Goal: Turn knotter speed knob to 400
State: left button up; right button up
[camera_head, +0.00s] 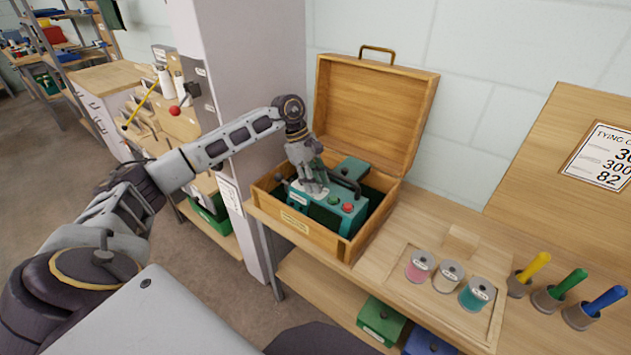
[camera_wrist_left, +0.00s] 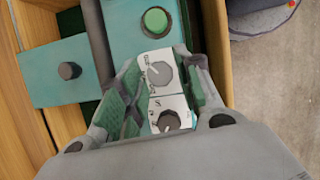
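The teal knotter (camera_head: 348,222) sits inside an open wooden box. Its red button (camera_head: 347,208) shows in the head view. My left gripper (camera_head: 314,188) reaches down over its left part and hides the knobs there. In the left wrist view, two white dial plates lie between my left gripper's spread fingers (camera_wrist_left: 160,80). The grey knob (camera_wrist_left: 163,74) is between the fingertips, with visible gaps on both sides. The dark knob (camera_wrist_left: 168,121) is closer to the palm. The dial markings are too small to read, so which knob sets speed cannot be told. My right gripper is not visible.
The box walls (camera_head: 280,221) and raised lid (camera_head: 370,110) surround the knotter closely. A green button (camera_wrist_left: 155,20) lies just beyond the fingertips. Thread spools (camera_head: 447,277) and several coloured-handled tools (camera_head: 541,297) stand to the right on the bench.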

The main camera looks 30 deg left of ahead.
pick_arm(q)
jog(key=shift+r, duration=0.15)
jog(key=v, duration=1.1)
jog(key=shift+a+r, duration=0.25)
jog(key=shift+r, duration=0.05)
dwell(0.5)
